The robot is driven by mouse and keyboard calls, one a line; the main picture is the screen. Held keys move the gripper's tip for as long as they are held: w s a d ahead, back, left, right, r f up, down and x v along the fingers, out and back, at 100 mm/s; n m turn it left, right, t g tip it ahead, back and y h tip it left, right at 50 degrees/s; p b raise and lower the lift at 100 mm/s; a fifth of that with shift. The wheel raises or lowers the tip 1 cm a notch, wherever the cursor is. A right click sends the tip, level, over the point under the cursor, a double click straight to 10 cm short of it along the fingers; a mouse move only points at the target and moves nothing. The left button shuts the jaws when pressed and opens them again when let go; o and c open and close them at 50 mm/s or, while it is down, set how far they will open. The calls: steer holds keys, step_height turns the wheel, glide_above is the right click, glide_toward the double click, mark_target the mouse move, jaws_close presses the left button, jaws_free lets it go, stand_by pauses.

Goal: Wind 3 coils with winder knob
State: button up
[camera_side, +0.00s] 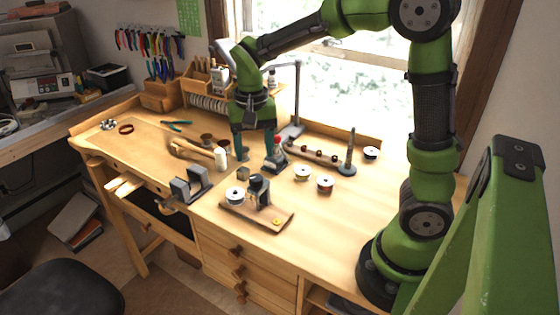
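What looks like the winder is a small wooden board (238,212) near the bench's front edge, bearing a dark upright block (259,188). A white spool (235,195) sits on the board's left end, and a small yellow knob (277,222) is at its front right corner. Two more white-topped spools, one (302,172) behind the other (325,184), lie on the bench to the right. My gripper (241,156) points down behind the board, just above a small tan block (243,173). Its fingers are too small to show a gap, and I cannot tell if they touch the block.
A red-topped dark device (275,156) stands right of my gripper. A grey vise (190,184) is at the front left. The bench's right front is clear.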

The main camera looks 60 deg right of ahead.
step_height(320, 180, up, 10)
stand_by(0.3)
steer(key=s+a+f+n+t+y, duration=0.1)
steer(key=s+a+n+t, duration=0.1)
steer(key=s, duration=0.4)
steer(key=s+a+f+n+t+y, duration=0.1)
steer(key=s+a+n+t, duration=0.1)
steer(key=s+t, duration=0.3)
steer(key=shift+s+a+f+n, duration=0.3)
steer(key=shift+s+f+n, duration=0.15)
steer(key=shift+s, duration=0.4)
